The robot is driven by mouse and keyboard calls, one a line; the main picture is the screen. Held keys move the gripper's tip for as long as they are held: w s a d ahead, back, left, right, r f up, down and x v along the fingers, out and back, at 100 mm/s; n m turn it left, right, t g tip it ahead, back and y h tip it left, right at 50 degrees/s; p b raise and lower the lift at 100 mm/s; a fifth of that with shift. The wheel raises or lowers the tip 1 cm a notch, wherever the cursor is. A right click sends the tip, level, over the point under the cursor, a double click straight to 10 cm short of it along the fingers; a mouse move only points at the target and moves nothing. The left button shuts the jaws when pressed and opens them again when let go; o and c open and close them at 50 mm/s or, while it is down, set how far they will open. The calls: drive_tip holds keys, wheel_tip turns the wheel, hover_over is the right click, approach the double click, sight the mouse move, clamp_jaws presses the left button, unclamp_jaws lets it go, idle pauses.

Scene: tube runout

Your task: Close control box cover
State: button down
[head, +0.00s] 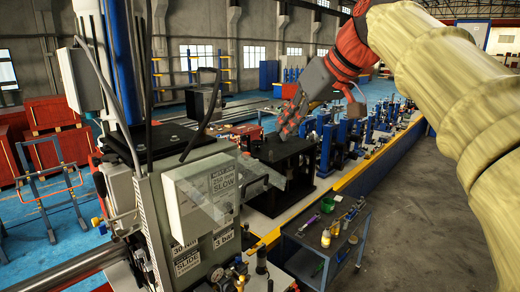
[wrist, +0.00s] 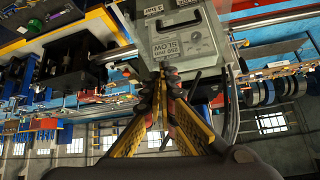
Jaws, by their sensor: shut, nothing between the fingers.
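The control box (head: 200,200) is a pale grey box on the machine column, left of centre in the head view. A clear cover (head: 250,180) sticks out from it to the right and looks swung open. A label reading "SLOW" shows at the cover. In the wrist view a grey box face (wrist: 185,42) with the same label lies just beyond my fingertips. My gripper (head: 286,128) is above and to the right of the cover, pointing down and left. It also shows in the wrist view (wrist: 169,76), shut and empty. I cannot tell whether it touches anything.
A black block (head: 285,150) stands on the bench behind the cover. A tool cart (head: 325,240) with bottles stands in front of the bench. A blue column (head: 122,65) with hanging cables rises at the left. Open floor (head: 420,220) lies to the right.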

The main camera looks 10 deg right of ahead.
wheel_tip(320, 180, up, 3)
drive_tip(key=s+a+n, duration=0.2)
drive_tip(key=s, duration=0.1)
drive_tip(key=p, duration=0.2)
hover_over(260, 179)
drive_tip(key=shift+n+y, duration=0.4)
wheel_tip(260, 179, down, 8)
drive_tip(key=shift+a+r, duration=0.1)
drive_tip(key=shift+a, duration=0.05)
wheel_tip(260, 179, down, 2)
drive_tip(key=shift+f, duration=0.25)
drive_tip(key=shift+s+f, duration=0.15)
drive_tip(key=shift+f, duration=0.75)
